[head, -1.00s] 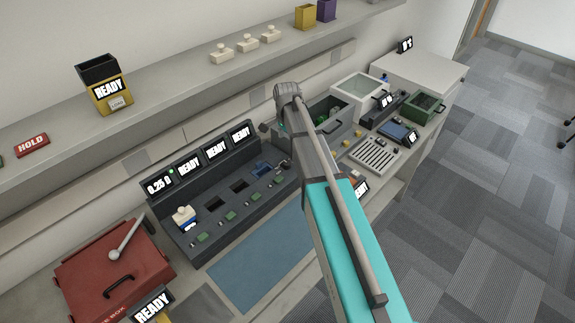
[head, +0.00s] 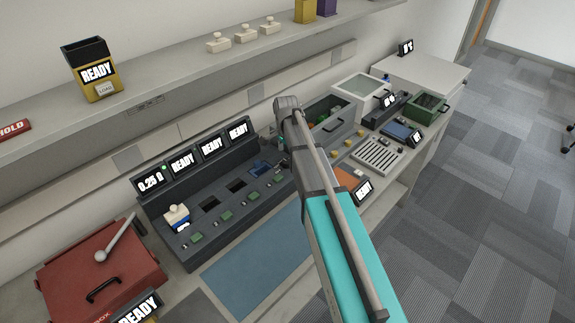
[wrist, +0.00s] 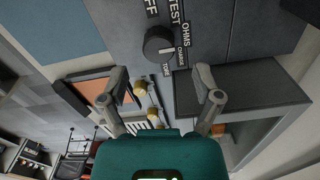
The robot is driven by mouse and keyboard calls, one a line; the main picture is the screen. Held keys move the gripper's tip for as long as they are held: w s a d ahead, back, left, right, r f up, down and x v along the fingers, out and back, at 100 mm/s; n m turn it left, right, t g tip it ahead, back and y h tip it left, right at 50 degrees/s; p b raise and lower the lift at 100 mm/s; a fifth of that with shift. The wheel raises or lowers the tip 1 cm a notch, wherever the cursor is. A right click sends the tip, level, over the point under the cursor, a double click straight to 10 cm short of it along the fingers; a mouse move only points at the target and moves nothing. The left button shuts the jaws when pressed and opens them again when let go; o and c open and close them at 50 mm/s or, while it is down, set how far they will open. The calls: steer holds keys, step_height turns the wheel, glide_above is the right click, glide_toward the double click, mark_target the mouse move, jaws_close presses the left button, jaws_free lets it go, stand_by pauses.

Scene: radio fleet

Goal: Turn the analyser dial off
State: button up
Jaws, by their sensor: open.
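The analyser dial (wrist: 158,44) is a round dark knob on a dark grey panel at the upper middle of the wrist view. In the head view I cannot make out the dial or my fingertips; my arm covers part of the bench.
A charger bank (head: 215,210) with several displays stands left of my arm, beside a red box (head: 75,275) and blue mat (head: 255,258). An orange-topped tray (wrist: 92,90) and yellow knobs (wrist: 140,88) show near my fingers. A shelf (head: 180,85) runs behind.

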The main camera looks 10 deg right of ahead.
mark_target(287, 161)
steer(key=shift+f+b, duration=1.7)
steer(key=shift+f, duration=0.3)
steer(key=c, duration=1)
steer(key=shift+d, duration=0.2)
jaws_close()
steer(key=shift+a, duration=0.15)
